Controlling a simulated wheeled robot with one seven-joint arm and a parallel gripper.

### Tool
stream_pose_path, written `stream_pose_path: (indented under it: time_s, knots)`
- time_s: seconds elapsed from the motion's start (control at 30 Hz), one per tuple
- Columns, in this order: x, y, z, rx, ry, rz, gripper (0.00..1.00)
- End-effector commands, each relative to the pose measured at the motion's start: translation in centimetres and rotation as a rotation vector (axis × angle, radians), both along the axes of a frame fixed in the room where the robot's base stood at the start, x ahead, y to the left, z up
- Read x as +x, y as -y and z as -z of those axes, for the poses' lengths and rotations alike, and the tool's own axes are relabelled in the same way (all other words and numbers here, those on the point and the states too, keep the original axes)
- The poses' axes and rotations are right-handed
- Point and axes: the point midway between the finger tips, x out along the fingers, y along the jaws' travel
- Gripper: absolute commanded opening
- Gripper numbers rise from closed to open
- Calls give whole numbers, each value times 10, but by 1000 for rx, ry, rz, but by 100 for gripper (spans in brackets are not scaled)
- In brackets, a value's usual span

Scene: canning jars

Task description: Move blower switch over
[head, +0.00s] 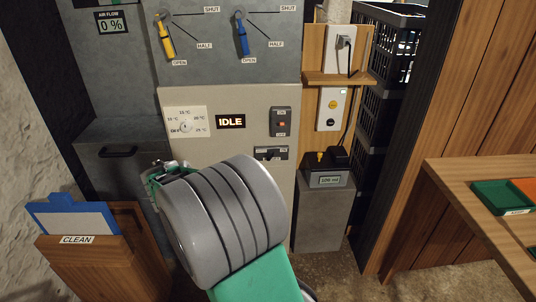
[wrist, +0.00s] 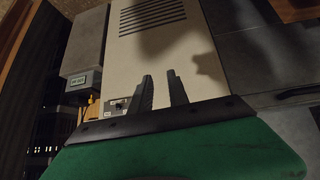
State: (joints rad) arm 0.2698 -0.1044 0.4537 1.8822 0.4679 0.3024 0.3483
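The cream control panel (head: 235,180) stands ahead of me in the head view. A wide dark switch on a pale plate (head: 270,153) sits low on its right side, with a red-marked switch (head: 281,122) above it. I cannot read which label names the blower. In the wrist view, turned about upside down, a small switch plate (wrist: 115,105) shows left of my gripper (wrist: 160,74). My gripper's two dark fingers are apart with nothing between them, in front of the panel. In the head view my own arm hides the fingers.
A dial (head: 186,126) and an IDLE display (head: 231,121) are on the panel. Yellow (head: 166,42) and blue (head: 242,38) levers are above. A grey box (head: 323,205) stands right of the panel. A wooden CLEAN bin (head: 92,262) is at left, a wooden table (head: 480,215) at right.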

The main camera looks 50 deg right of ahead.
Motion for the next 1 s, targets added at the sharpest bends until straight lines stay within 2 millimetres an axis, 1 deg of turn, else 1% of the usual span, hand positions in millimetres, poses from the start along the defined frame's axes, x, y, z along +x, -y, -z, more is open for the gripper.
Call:
stream_pose_path:
  time_s: [0.03, 0.07, 0.1, 0.13, 0.2, 0.23, 0.3, 0.33, 0.43, 0.6, 0.7, 0.83, 1.0]
  knots:
    - [1, 62, 5, -83, 50, 141, 21]
    - [0, 94, 6, -139, 88, 209, 21]
    - [-5, 131, 7, -208, 132, 284, 21]
    - [-9, 153, 7, -256, 161, 328, 21]
    - [-20, 189, 8, -342, 208, 395, 21]
    - [-23, 198, 7, -369, 222, 411, 21]
    - [-27, 213, 7, -403, 242, 433, 21]
    - [-27, 216, 8, -410, 245, 435, 21]
    - [-25, 229, 14, -411, 247, 437, 21]
    - [-17, 259, 27, -409, 246, 434, 21]
    - [-14, 272, 32, -410, 247, 432, 21]
    - [-11, 280, 35, -409, 248, 430, 21]
    - [-11, 281, 35, -408, 248, 428, 21]
